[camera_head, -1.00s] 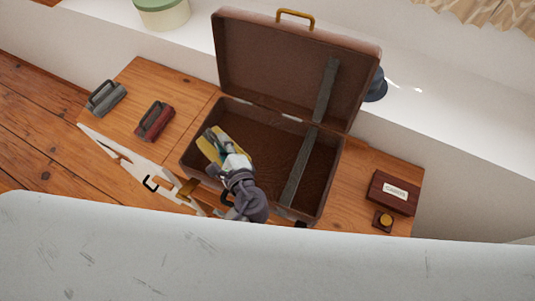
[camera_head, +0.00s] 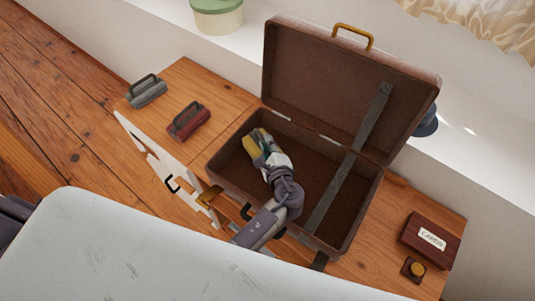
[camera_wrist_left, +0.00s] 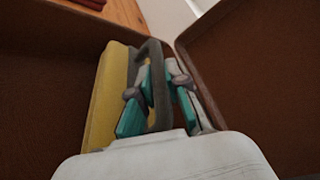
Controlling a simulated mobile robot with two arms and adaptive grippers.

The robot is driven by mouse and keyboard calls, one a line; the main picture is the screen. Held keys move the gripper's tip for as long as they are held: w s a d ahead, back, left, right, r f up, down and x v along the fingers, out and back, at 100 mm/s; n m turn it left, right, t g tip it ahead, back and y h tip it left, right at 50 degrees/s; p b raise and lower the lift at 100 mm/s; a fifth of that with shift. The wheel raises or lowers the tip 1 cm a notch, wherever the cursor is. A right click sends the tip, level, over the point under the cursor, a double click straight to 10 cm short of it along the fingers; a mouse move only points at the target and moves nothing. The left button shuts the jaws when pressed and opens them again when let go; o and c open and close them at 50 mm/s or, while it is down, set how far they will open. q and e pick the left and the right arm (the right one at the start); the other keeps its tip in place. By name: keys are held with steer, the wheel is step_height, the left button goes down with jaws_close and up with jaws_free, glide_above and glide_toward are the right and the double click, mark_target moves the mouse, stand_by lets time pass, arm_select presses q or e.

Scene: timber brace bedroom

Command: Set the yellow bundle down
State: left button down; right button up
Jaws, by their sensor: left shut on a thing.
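The yellow bundle (camera_head: 250,145) is inside the open brown suitcase (camera_head: 232,160), in its left part. It also shows in the left wrist view (camera_wrist_left: 106,95), with a dark grey handle (camera_wrist_left: 158,85). My left gripper (camera_head: 262,152) reaches into the suitcase and is shut on the bundle's handle; its teal fingers (camera_wrist_left: 155,97) show on both sides of the handle in the left wrist view. The gripper hides part of the bundle, and I cannot tell whether the bundle touches the suitcase floor. My right gripper is not in view.
A grey bundle (camera_head: 147,92) and a red bundle (camera_head: 188,121) lie on the wooden bench (camera_head: 222,88) left of the suitcase. A cards box (camera_head: 430,240) and a small dark box (camera_head: 414,269) stand at the right. The suitcase lid (camera_head: 330,75) stands open; a grey strap (camera_head: 350,155) crosses the inside.

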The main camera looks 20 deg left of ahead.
arm_select(q)
step_height(320, 180, down, 4)
steer(key=b, duration=0.3)
steer(key=shift+r, duration=0.2)
steer(key=shift+f, duration=0.1)
steer(key=c, duration=1.6)
jaws_free()
steer(key=shift+f, duration=0.15)
steer(key=o, duration=0.4)
steer(key=shift+o, duration=0.2)
